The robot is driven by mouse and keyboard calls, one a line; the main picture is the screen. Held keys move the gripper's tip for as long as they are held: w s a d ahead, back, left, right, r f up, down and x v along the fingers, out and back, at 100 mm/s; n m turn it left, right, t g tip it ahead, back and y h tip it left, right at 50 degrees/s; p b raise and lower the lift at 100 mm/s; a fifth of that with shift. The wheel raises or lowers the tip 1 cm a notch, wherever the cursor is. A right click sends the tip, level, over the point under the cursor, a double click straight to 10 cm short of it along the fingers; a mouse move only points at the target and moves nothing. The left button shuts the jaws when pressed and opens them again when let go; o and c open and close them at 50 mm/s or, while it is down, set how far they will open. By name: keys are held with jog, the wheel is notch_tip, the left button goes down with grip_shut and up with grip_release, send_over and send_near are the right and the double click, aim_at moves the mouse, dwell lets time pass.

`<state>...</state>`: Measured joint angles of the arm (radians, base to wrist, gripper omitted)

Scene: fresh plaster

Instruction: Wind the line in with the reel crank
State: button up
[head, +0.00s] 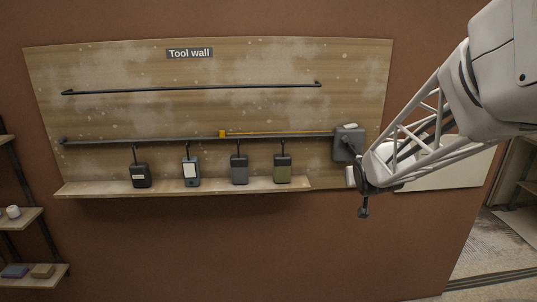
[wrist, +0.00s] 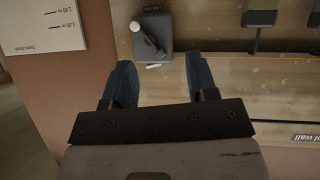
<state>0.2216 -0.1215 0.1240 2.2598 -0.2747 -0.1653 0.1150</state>
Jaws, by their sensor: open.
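The reel (head: 347,145) is a dark grey box at the right end of the lower rail, partly covered by my arm in the head view. In the wrist view the reel (wrist: 153,30) shows its crank (wrist: 149,40), a dark arm with a pale round knob (wrist: 135,26). An orange line (head: 275,133) runs along the lower rail from the reel to an orange piece (head: 222,134) near mid-board. My gripper (wrist: 161,75) is open and empty. Its blue fingers are spread, with the reel and crank beyond their tips. I cannot tell the remaining distance.
Several devices, such as the olive one (head: 283,169), hang on short cords above a wooden ledge (head: 110,188). An upper rail (head: 190,89) crosses the board. A pale printed panel (wrist: 42,25) is beside the board. Shelves (head: 35,217) stand at far left.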

jog(key=w+d+f+t, duration=0.25)
jog(key=w+d, duration=0.25)
jog(key=w, duration=0.4)
jog(key=n+t+y, duration=0.1)
jog(key=t+y, duration=0.1)
jog(key=t, duration=0.2)
send_near(352, 149)
notch_tip(352, 149, down, 3)
jog(key=d, duration=0.2)
jog(key=shift+d+f+n, duration=0.15)
jog(key=shift+d+n, duration=0.15)
jog(key=shift+d, duration=0.1)
jog(key=shift+w, duration=0.1)
jog(key=shift+w, duration=3.75)
jog(key=shift+c, duration=0.3)
jog(key=c, duration=0.9)
